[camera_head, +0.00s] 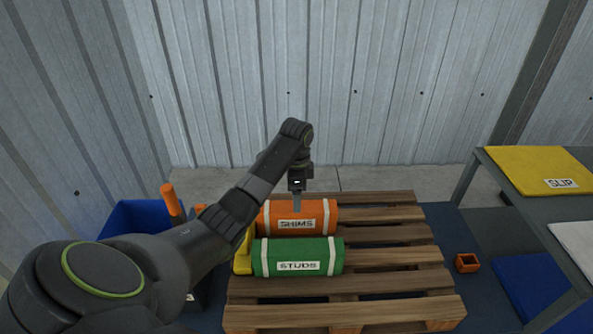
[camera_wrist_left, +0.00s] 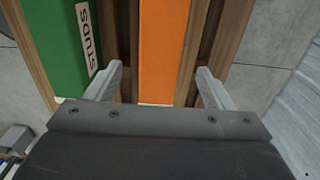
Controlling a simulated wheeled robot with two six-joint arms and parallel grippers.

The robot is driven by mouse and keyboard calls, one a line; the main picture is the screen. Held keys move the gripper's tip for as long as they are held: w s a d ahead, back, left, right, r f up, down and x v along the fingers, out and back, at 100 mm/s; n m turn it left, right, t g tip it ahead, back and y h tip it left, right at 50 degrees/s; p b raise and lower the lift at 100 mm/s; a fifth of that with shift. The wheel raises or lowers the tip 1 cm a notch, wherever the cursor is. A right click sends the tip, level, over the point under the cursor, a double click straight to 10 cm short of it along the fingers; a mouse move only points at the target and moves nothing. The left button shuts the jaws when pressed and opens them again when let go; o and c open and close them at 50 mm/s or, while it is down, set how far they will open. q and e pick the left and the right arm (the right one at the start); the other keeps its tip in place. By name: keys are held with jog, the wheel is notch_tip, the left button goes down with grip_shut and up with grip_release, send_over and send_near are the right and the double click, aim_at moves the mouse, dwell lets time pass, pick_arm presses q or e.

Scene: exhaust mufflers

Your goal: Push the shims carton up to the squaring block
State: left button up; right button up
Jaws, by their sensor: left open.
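The orange shims carton (camera_head: 287,214), with white bands and a SHIMS label, lies on the wooden pallet. A green STUDS carton (camera_head: 290,247) lies beside it on the near side. A yellow piece (camera_head: 242,262), perhaps the squaring block, stands at the cartons' left end, partly hidden by my arm; whether the shims carton touches it I cannot tell. My left gripper (camera_head: 297,203) points down over the shims carton. In the left wrist view, my open fingers (camera_wrist_left: 158,88) appear on either side of the orange carton (camera_wrist_left: 162,55), apart from it. My right gripper is not in view.
The pallet (camera_head: 395,257) has bare slats right of the cartons. A blue bin (camera_head: 132,214) and an orange post (camera_head: 171,199) stand at the left. An orange open-topped piece (camera_head: 467,263) sits on the floor. A table with a yellow SLIP mat (camera_head: 530,165) stands at the right.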

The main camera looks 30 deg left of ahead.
pick_arm(q)
notch_tip(320, 180, up, 8)
jog(key=p, duration=0.2)
jog(key=shift+r+p, duration=0.25)
jog(key=shift+p, duration=0.05)
jog(key=shift+f, duration=0.1)
